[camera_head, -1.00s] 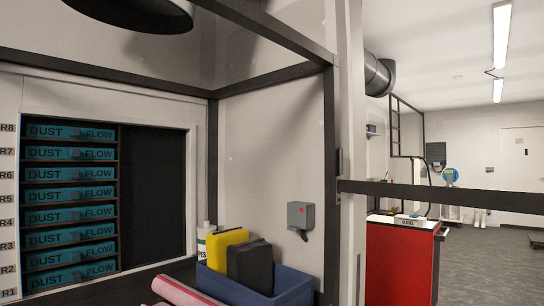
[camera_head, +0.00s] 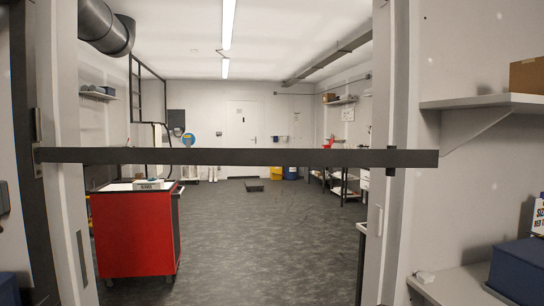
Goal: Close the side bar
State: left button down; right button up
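The side bar (camera_head: 240,157) is a long dark flat bar. It lies level across the opening in front of me, at about mid-height of the view. Its left end meets a grey hinge-like fitting (camera_head: 38,140) on the dark left post. Its right part crosses in front of the pale right post at a small dark bracket (camera_head: 391,160), and its free end extends a little beyond. I cannot tell whether the bar sits in the bracket. Neither of my grippers is in view.
Beyond the bar, a red cabinet (camera_head: 135,235) stands at the left on a grey floor (camera_head: 270,235). At right are a wall shelf (camera_head: 485,102) with a cardboard box and a blue bin (camera_head: 518,268).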

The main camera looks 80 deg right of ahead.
aim_at(232, 158)
jog(key=z, duration=4.35)
jog(key=i+j+z, duration=0.1)
jog(key=z, duration=0.3)
jog(key=j+z, duration=0.4)
jog(key=i+j, duration=0.1)
jog(key=j, duration=0.35)
jog(key=i+j, duration=0.1)
jog(key=j, duration=0.3)
jog(key=i+j, duration=0.1)
jog(key=j, duration=0.35)
